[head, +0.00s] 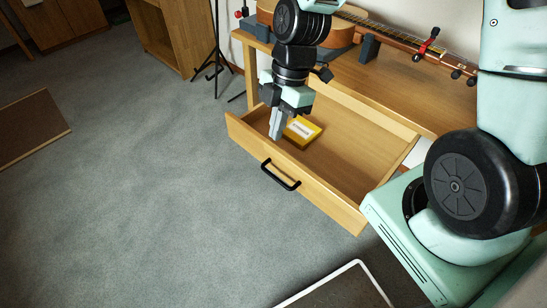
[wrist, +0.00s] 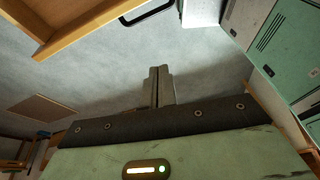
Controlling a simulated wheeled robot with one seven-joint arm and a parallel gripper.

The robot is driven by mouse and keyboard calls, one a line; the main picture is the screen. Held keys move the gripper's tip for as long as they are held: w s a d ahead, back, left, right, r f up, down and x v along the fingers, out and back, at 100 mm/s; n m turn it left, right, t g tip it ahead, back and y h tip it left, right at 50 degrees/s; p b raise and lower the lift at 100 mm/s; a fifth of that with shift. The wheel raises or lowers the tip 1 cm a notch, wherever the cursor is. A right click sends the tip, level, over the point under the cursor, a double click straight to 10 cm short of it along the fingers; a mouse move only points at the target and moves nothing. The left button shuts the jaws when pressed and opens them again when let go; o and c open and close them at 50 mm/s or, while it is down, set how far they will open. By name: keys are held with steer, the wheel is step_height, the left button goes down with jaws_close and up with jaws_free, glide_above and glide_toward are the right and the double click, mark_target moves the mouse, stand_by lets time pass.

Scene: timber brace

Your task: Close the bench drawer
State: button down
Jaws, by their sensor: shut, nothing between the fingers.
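The bench drawer (head: 345,167) is pulled far out from under the wooden bench, its inside showing. Its front panel (head: 325,197) carries a black bar handle (head: 281,175). In the wrist view the handle (wrist: 148,14) and the drawer's front edge (wrist: 90,28) show at the top left. My gripper (head: 275,136) is shut and empty, pointing down; in the head view its tips overlap the drawer just above the front panel's top edge. In the wrist view the shut fingers (wrist: 160,72) appear against floor, on the handle's side of the front, apart from the handle.
A yellow box (head: 302,130) lies in the drawer. A guitar (head: 340,28) rests on the bench top (head: 400,88), with a small red-and-black clamp (head: 427,43) on its neck. A black stand (head: 215,65) is behind left. Grey carpet (head: 150,170) before the drawer is clear.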

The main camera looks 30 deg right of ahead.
mark_target(280, 152)
steer(key=shift+n, duration=0.8)
steer(key=f, duration=0.4)
steer(key=w+f+b, duration=0.1)
steer(key=f, duration=0.6)
steer(key=shift+w+d+f+b, duration=0.3)
steer(key=shift+w+f+b, duration=0.05)
steer(key=shift+f+b, duration=0.05)
steer(key=shift+w+d, duration=0.2)
steer(key=shift+d, duration=0.5)
steer(key=shift+d, duration=0.1)
